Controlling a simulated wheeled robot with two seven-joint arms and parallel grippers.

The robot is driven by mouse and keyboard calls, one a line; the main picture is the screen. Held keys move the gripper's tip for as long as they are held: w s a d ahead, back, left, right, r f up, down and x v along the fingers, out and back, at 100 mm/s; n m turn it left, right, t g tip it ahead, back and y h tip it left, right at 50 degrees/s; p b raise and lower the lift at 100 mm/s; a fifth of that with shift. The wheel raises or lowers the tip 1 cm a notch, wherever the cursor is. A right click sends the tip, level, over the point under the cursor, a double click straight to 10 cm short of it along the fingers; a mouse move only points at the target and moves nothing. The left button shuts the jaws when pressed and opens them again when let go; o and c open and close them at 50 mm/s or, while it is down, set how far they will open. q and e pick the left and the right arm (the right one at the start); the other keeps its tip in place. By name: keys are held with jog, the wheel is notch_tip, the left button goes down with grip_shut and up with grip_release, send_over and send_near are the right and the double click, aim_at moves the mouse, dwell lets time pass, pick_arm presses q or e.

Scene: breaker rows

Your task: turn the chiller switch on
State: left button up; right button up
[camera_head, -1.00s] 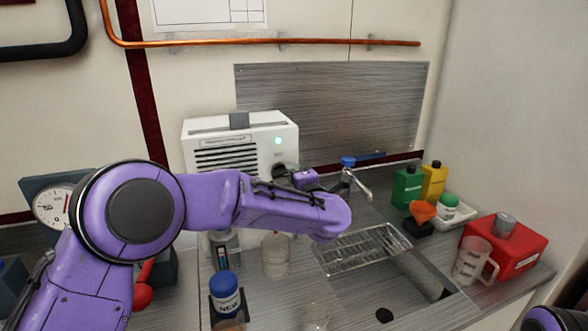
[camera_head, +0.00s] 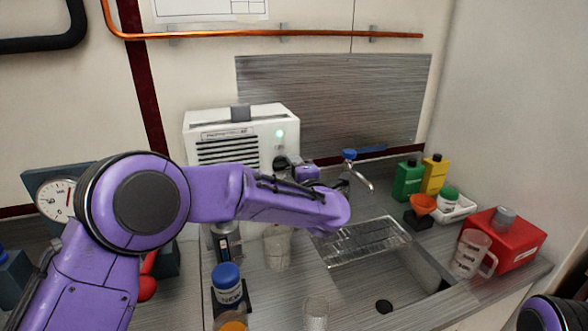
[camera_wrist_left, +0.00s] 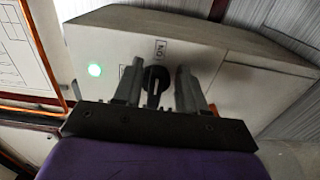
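The chiller is a white box (camera_head: 240,127) with a dark grille at the back of the counter. In the head view the left gripper (camera_head: 297,170) is at the chiller's front right, partly hidden by my forearm. My right gripper is out of view.
A tap (camera_head: 355,170) and a sink with a wire rack (camera_head: 365,240) lie to the right. Green (camera_head: 408,180) and yellow (camera_head: 434,174) bottles and a red can (camera_head: 505,240) stand farther right. A blue-lidded jar (camera_head: 227,285) and clear beakers stand below my arm.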

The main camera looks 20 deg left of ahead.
pick_arm(q)
jog(key=b+v, duration=0.3)
jog(key=v, duration=0.7)
jog(key=shift+d, duration=0.25)
jog(key=shift+s, duration=0.2)
